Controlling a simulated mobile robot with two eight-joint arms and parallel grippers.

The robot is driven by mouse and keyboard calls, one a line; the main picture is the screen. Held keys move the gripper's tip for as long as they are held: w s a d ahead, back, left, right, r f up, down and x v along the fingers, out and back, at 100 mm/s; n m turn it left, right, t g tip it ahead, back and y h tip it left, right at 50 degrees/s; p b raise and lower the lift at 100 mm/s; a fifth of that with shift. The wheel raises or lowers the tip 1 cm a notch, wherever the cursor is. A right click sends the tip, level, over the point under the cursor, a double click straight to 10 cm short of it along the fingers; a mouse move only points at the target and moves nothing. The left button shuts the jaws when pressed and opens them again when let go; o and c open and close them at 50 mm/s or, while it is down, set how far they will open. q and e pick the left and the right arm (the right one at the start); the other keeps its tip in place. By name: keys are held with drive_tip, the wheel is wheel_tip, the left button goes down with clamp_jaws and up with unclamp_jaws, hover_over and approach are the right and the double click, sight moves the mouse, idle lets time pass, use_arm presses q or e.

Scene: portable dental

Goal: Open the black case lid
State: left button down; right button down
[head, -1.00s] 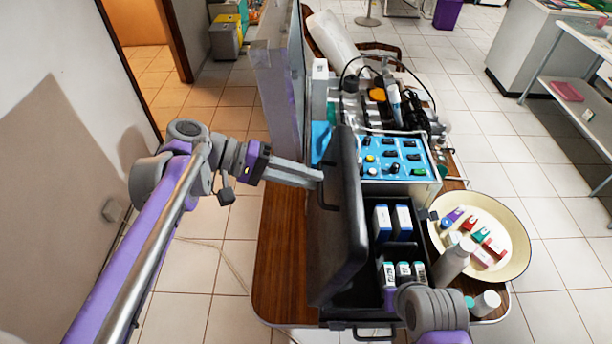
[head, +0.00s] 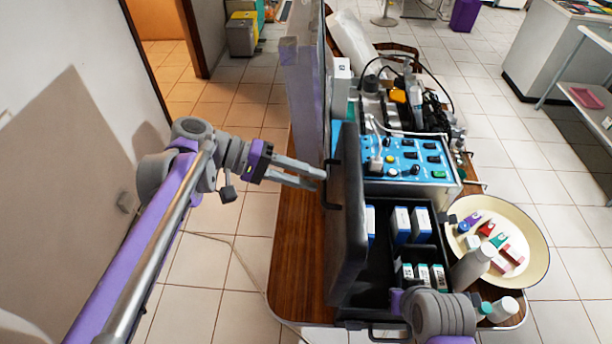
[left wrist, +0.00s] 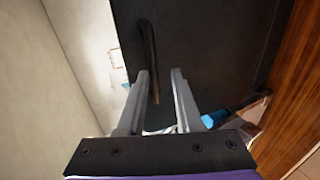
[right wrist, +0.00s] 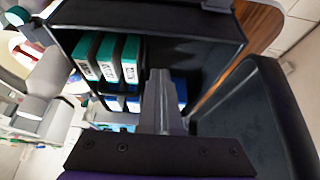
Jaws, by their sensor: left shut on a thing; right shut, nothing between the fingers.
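The black case (head: 383,283) lies on the wooden table with its lid (head: 347,220) standing near upright on its left side. A bar handle (head: 331,185) is on the lid's outer face. My left gripper (head: 318,178) is at this handle. In the left wrist view the handle (left wrist: 152,65) runs down between the fingers (left wrist: 158,95), with some gap visible beside it. My right gripper (right wrist: 160,90) is shut and empty at the open case, beside the lid's inner side (right wrist: 245,115). Its fingertips are hidden in the head view.
White-and-blue boxes (head: 421,223) stand in the case. A blue control panel unit (head: 410,160) is behind it. A cream bowl (head: 535,262) with small items and white bottles (head: 470,267) are to the right. A tall grey panel (head: 303,100) stands behind the lid.

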use_arm(q)
drive_tip(key=c, duration=1)
unclamp_jaws()
drive_tip(key=shift+s+f, duration=0.2)
drive_tip(key=shift+f, duration=0.45)
drive_tip(key=shift+o, duration=0.6)
drive_tip(key=shift+w+d, duration=0.1)
drive_tip(key=shift+w+r, duration=0.1)
drive_tip(key=shift+r, duration=0.05)
drive_tip(key=v, duration=1.1)
drive_tip(key=shift+r, duration=0.15)
